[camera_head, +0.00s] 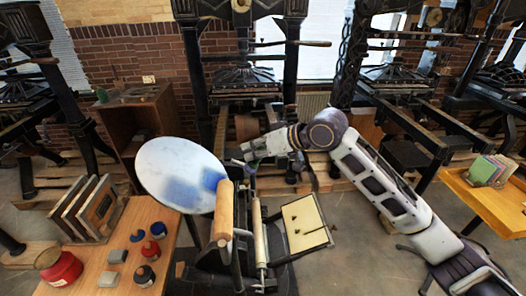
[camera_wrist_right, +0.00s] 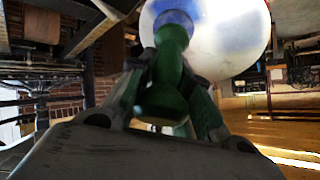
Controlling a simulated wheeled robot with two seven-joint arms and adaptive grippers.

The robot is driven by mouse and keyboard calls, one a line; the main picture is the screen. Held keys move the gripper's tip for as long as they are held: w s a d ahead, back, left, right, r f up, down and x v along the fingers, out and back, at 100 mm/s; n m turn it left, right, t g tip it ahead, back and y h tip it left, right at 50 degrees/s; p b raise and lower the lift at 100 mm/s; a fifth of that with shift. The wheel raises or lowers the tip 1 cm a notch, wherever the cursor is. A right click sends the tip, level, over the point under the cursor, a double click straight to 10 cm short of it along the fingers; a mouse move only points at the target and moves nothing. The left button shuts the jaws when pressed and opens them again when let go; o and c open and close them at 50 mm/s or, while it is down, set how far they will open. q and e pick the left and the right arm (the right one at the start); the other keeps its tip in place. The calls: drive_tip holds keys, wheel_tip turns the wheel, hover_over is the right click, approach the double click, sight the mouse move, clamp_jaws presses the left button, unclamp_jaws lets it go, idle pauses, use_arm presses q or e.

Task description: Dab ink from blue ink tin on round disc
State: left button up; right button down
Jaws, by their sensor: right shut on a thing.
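The round disc (camera_head: 165,168) is white with smeared blue patches and stands tilted at the left of centre. It also shows in the wrist view (camera_wrist_right: 228,45), with blue along its top. My right gripper (camera_head: 250,152) is just right of the disc's edge. In the wrist view, my right gripper (camera_wrist_right: 166,78) is shut on a green turned handle (camera_wrist_right: 172,65) with a blue end (camera_wrist_right: 174,17). That end overlaps the disc in the picture; I cannot tell if they touch. Small blue tins (camera_head: 158,229) stand on the wooden table at lower left. My left gripper is out of view.
A red pot (camera_head: 58,266) and framed boards (camera_head: 85,208) share the wooden table (camera_head: 108,251). A wooden roller (camera_head: 222,210) stands close in front of the disc. A tray (camera_head: 305,224) lies right of the rollers. Iron hand presses line the brick wall behind.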

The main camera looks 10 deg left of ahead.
drive_tip(key=shift+s+a+r+n+g+y, duration=0.3)
drive_tip(key=shift+a+r+n+g+y, duration=0.25)
drive_tip(key=shift+r, duration=0.25)
drive_tip(key=shift+w+r+g+y, duration=0.1)
drive_tip(key=shift+g+y, duration=0.25)
drive_tip(key=shift+y, duration=0.1)
